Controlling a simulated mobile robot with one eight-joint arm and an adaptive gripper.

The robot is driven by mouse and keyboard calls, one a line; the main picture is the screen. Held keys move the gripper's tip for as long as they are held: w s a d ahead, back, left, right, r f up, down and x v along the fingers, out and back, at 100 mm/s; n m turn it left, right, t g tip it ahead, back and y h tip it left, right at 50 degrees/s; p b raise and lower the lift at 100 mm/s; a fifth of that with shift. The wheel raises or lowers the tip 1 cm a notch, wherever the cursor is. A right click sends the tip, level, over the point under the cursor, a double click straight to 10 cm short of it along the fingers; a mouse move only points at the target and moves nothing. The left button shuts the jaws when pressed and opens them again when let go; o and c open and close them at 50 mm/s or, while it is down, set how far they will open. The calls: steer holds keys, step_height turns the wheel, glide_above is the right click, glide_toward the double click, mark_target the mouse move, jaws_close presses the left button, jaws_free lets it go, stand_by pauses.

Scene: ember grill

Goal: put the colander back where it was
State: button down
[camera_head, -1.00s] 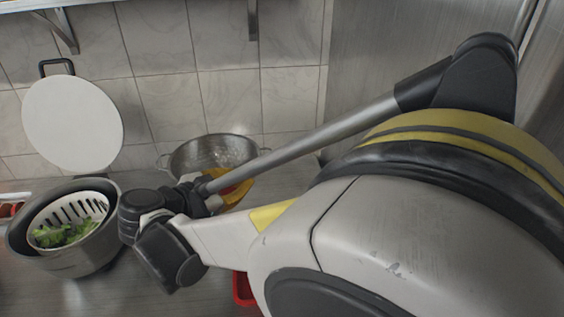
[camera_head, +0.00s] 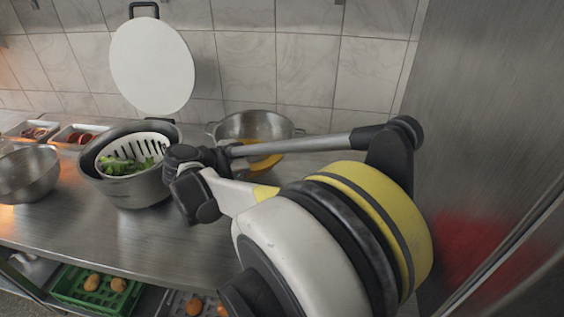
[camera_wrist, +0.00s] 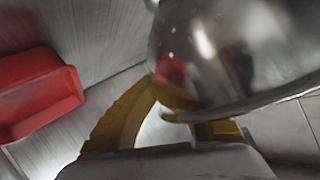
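The steel colander (camera_head: 240,126) is a wide shiny bowl with two side handles. It is upright near the tiled wall in the head view, right of the grey pot. Its curved wall (camera_wrist: 235,50) fills the upper right of the wrist view. My gripper (camera_head: 264,163) has yellow fingers at the colander's near side. In the wrist view the fingers (camera_wrist: 164,112) meet the colander's wall and look shut on it; the bowl hides part of the right finger. My arm hides the colander's underside, so I cannot tell whether it touches the counter.
A grey pot (camera_head: 140,193) with a white perforated basket (camera_head: 152,146) of greens stands left. A white round lid (camera_head: 152,65) is upright behind it. A steel bowl (camera_head: 28,178) is farther left. A red bin (camera_wrist: 35,95) shows in the wrist view. A steel panel (camera_head: 500,110) closes the right.

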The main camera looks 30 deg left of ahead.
steer(key=shift+f+b, duration=0.75)
steer(key=shift+f, duration=0.95)
steer(key=shift+f, duration=0.2)
steer(key=c, duration=1.6)
jaws_free()
steer(key=shift+r, duration=0.1)
steer(key=shift+s+r, duration=0.15)
steer(key=shift+r, duration=0.05)
steer(key=p+v, duration=0.3)
steer(key=v, duration=0.8)
steer(key=shift+s+a+p, duration=0.1)
steer(key=shift+s+p, duration=0.25)
steer(key=shift+p, duration=0.05)
